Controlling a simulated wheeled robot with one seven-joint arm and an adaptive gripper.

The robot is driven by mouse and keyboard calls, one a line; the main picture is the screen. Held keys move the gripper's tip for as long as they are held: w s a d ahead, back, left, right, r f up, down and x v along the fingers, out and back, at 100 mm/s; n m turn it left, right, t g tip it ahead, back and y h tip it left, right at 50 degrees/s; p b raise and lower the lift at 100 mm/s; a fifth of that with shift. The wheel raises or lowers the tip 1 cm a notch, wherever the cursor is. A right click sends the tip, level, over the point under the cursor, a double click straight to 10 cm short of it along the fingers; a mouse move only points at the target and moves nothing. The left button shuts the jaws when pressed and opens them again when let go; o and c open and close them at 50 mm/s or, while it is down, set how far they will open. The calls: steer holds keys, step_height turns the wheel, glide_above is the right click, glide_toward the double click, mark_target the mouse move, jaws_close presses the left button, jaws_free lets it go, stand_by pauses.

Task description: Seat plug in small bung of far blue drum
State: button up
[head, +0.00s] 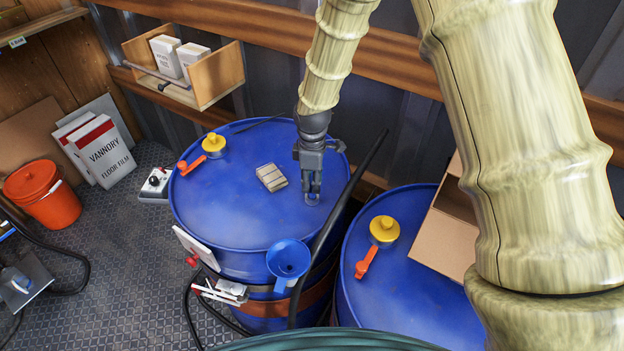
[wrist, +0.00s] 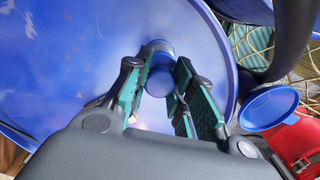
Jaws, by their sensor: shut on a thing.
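The far blue drum (head: 225,225) stands at the centre of the head view. My gripper (head: 312,192) points down over the right part of its lid. In the wrist view my gripper (wrist: 160,92) has its green-padded fingers either side of a short blue round plug (wrist: 161,78), and is shut on it. The plug is at or very near the lid; I cannot tell whether it touches or is seated. The small bung opening is not visible, perhaps hidden beneath the plug and fingers.
On the far lid are a yellow cap (head: 214,143), an orange lever (head: 190,165) and a beige block (head: 271,177). A black hose (head: 350,185) passes right of my gripper. A blue funnel (head: 289,259) hangs at the drum's front. Another blue drum (head: 400,295) stands at right with a cardboard box (head: 445,235).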

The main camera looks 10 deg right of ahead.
steer(key=shift+f+b, duration=0.65)
steer(key=shift+f, duration=0.9)
steer(key=o, duration=1.1)
steer(key=shift+r, duration=0.1)
step_height(320, 180, up, 12)
steer(key=shift+f, duration=0.1)
steer(key=shift+d, duration=0.1)
